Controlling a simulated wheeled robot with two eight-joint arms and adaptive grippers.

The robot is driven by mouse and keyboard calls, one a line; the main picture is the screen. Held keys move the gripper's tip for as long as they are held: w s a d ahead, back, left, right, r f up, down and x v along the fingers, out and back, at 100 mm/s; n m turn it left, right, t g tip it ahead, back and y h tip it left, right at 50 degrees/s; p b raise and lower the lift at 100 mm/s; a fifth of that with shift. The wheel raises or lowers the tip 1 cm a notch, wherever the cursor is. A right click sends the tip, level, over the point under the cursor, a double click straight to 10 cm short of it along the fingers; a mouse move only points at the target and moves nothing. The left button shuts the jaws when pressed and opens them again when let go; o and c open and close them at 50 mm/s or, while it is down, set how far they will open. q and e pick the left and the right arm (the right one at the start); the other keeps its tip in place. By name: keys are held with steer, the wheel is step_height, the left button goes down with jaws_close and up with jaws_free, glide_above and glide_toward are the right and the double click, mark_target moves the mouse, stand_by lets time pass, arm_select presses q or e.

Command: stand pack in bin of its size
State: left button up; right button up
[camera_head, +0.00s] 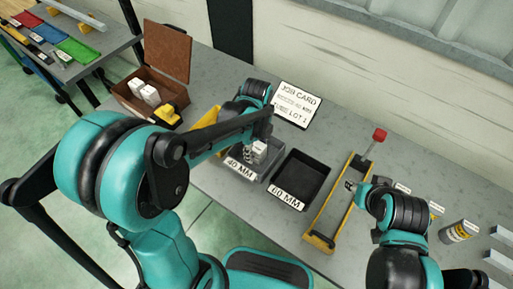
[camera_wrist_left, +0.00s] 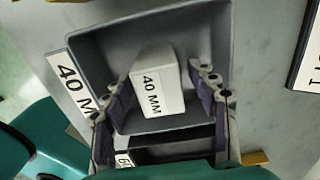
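A white pack (camera_wrist_left: 158,85) labelled 40 MM is inside the grey 40 MM bin (camera_head: 236,169); it also shows in the head view (camera_head: 260,149), where it looks upright. My left gripper (camera_wrist_left: 165,97) is over this bin with its fingers on either side of the pack. Gaps show between the pack and both fingers, so it is open and not holding it. The dark 60 MM bin (camera_head: 303,176) to the right looks empty. My right gripper (camera_head: 356,188) is beside the yellow-handled tray-like frame; its fingers are too small to read.
A brown open box (camera_head: 128,98) with white packs (camera_head: 149,94) and a yellow item stands at the left. A job card (camera_head: 296,104) lies behind the bins. The yellow-ended frame (camera_head: 319,238) with a red-topped lever (camera_head: 379,135) stands right of the bins. A can (camera_head: 458,231) lies farther right.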

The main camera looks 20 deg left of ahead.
arm_select(q)
step_height(320, 180, up, 11)
steer(key=p, duration=0.4)
steer(key=shift+r, duration=0.1)
steer(key=r, duration=0.1)
steer(key=n+t, duration=0.4)
steer(key=n, duration=0.7)
glide_toward(256, 146)
step_height(256, 146, up, 3)
steer(key=s+a, duration=0.2)
steer(key=a, duration=0.1)
steer(key=s+n+t, duration=0.1)
steer(key=n, duration=0.2)
steer(key=s+a+n+t, duration=0.1)
steer(key=s+n, duration=0.1)
steer(key=n, duration=0.2)
steer(key=s+n+t, duration=0.1)
steer(key=n, duration=0.3)
steer(key=shift+s+a+f+p, duration=0.2)
steer(key=shift+s+a+p, duration=0.1)
